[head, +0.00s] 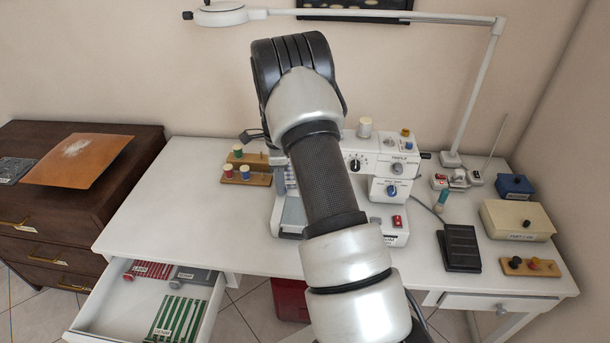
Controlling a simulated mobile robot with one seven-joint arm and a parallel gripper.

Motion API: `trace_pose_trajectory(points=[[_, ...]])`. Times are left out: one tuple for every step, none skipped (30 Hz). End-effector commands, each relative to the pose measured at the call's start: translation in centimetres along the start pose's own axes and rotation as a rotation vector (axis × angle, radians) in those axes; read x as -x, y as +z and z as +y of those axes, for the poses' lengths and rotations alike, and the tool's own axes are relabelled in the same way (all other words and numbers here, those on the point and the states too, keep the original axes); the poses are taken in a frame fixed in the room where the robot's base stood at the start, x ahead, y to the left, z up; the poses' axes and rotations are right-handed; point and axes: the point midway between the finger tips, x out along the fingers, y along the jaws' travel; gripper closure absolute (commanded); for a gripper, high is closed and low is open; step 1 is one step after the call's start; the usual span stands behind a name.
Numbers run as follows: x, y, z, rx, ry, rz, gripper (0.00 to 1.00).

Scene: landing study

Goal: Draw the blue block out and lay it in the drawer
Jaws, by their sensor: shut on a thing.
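I see no blue block that I can make out for sure; the arm covers the middle of the scene. A small blue box (515,187) with a dark knob and a label stands at the right of the white table. The open drawer (92,317) is at the lower left, pulled out from under the table. In it lie a red piece (152,270), a grey piece (193,276) and a green striped piece (172,318). My arm rises from the bottom and bends over the sewing machine (390,165). My gripper is hidden behind the arm.
The left tabletop (175,205) is clear. A spool board (246,177) stands beside the arm. A black pedal (459,248), a cream box (517,219) and a knob board (532,266) stand at right. A lamp (222,14) reaches overhead. A brown dresser (60,235) is at left.

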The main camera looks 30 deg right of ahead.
Motion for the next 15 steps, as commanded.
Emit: trace_pose_trajectory(points=[[0.0,0.3,0.0,0.001,0.000,0.000,1.00],[0.0,0.4,0.0,0.001,0.000,0.000,1.00],[0.0,0.6,0.0,0.001,0.000,0.000,1.00],[0.0,0.8,0.1,0.001,0.000,0.000,1.00],[0.0,0.9,0.1,0.001,0.000,0.000,1.00],[0.0,1.1,0.1,0.001,0.000,0.000,1.00],[0.0,1.3,0.1,0.001,0.000,0.000,1.00],[0.0,1.4,0.1,0.001,0.000,0.001,1.00],[0.0,1.6,0.1,0.001,0.000,0.001,1.00],[0.0,1.8,0.1,0.001,0.000,0.001,1.00],[0.0,1.9,0.1,0.000,0.000,0.001,1.00],[0.1,2.1,0.2,0.000,0.000,0.001,1.00],[0.1,2.2,0.2,0.000,0.000,0.001,1.00],[0.1,2.4,0.2,0.000,0.000,0.001,1.00],[0.1,2.6,0.2,0.001,-0.001,0.001,1.00]])
